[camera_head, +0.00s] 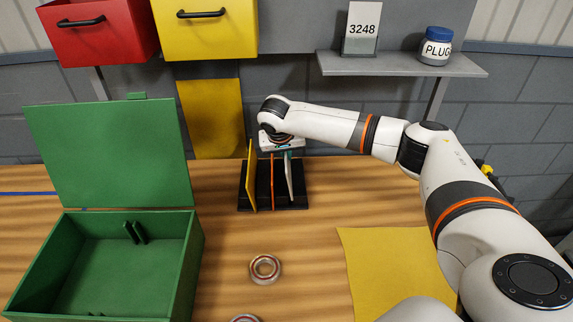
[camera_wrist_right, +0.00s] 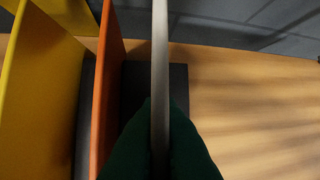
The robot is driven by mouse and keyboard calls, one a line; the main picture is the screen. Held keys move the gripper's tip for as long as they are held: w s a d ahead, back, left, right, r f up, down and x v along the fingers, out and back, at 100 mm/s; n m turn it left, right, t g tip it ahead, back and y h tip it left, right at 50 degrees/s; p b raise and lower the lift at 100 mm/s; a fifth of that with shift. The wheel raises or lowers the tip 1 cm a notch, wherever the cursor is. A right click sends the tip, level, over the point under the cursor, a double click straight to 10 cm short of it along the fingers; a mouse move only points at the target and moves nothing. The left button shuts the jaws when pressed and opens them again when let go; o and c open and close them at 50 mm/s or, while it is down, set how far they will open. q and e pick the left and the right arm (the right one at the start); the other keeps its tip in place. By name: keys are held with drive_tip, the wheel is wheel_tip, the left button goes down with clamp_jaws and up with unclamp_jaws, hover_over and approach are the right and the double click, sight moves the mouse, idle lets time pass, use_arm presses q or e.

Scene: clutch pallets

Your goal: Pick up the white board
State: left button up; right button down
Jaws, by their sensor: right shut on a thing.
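The white board (camera_head: 289,180) stands on edge at the right end of a black rack (camera_head: 263,200) on the wooden table. In the right wrist view it shows edge-on as a pale upright strip (camera_wrist_right: 160,60). My right gripper (camera_head: 287,153) is above the rack and shut on the board. Its dark green fingers (camera_wrist_right: 160,140) press on both sides of the board in the wrist view. An orange board (camera_head: 272,182) and a yellow board (camera_head: 250,178) stand in the rack to the left. My left gripper is not in view.
An open green box (camera_head: 190,260) stands at the left. Metal rings (camera_head: 256,277) lie at the front middle. A yellow sheet (camera_head: 390,265) lies at the right. A shelf (camera_head: 400,66) with a sign and a jar, and red and yellow bins (camera_head: 205,35), are above.

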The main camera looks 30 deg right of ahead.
wheel_tip(320, 180, up, 14)
drive_tip(key=b, duration=0.1)
drive_tip(key=shift+f, duration=0.25)
idle(0.4)
